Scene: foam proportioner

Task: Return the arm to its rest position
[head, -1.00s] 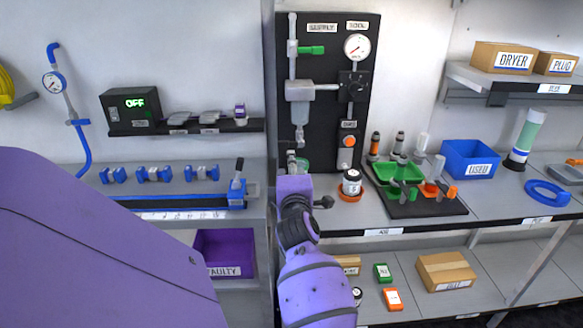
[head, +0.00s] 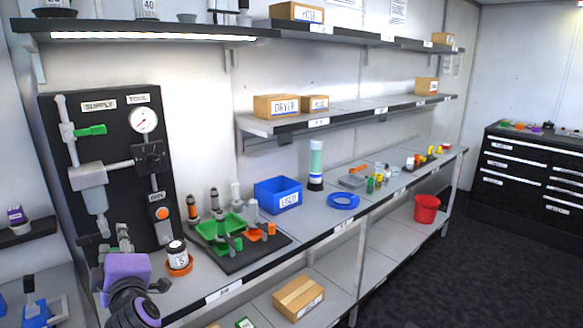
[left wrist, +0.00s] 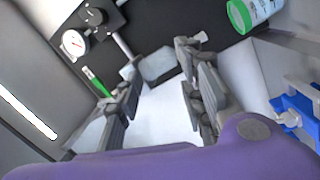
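My left gripper (head: 118,240) is in front of the lower part of the black supply panel (head: 110,130), with its purple wrist toward me. In the left wrist view the two grey fingers (left wrist: 160,92) stand apart, and I see nothing held between them. Past the fingertips are the panel's grey block (left wrist: 157,66), its green handle (left wrist: 95,82) and the round gauge (left wrist: 74,43). I cannot tell if the fingers touch the panel's parts. My right gripper is not in view.
A white jar on an orange ring (head: 179,262) stands just right of my left gripper. Farther right are a black mat with green and orange trays (head: 265,255), a blue bin (head: 278,195) and a blue ring (head: 343,201). Open dark floor (head: 470,260) lies at the right.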

